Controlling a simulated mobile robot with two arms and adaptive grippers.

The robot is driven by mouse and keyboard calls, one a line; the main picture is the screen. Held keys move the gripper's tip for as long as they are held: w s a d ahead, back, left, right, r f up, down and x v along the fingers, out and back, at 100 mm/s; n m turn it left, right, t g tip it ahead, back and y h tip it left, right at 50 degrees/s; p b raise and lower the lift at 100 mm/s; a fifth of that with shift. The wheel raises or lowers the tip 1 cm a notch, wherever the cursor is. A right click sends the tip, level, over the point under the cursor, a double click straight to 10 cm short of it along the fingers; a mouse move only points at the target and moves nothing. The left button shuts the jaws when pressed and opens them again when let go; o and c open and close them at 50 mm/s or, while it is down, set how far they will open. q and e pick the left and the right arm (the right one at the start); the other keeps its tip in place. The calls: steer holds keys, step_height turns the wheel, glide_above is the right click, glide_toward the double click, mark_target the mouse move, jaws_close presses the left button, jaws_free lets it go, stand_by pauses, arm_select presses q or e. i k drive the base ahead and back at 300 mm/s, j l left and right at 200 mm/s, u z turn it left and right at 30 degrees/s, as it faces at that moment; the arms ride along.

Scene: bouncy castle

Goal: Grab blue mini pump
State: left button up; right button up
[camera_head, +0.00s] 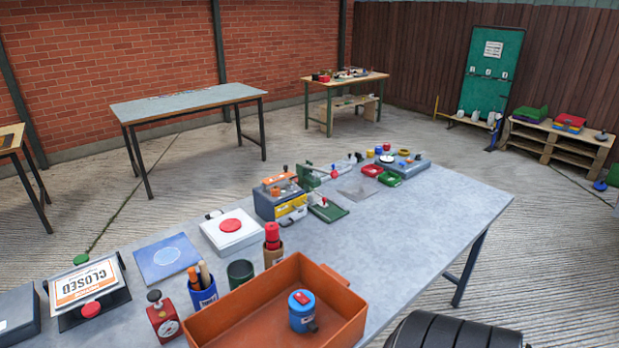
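A small blue cylinder with a red piece on its top, which looks like the blue mini pump (302,314), stands in the orange tray (228,318) at the front of the grey table. It is near the tray's right part, with a dark fitting low on its right side. The tray's near side is cut off by the bottom of the picture.
On the grey table (430,222), a blue cup with tools (203,293), a dark green cup (240,273), a red gauge box (163,318) and a red-topped holder (272,245) crowd the tray's far and left sides. The table's right part is clear.

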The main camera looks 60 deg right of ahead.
mark_target(302, 319)
steer(key=k+l+z, duration=0.1)
steer(key=z, duration=1.4)
steer(key=i+l, duration=0.05)
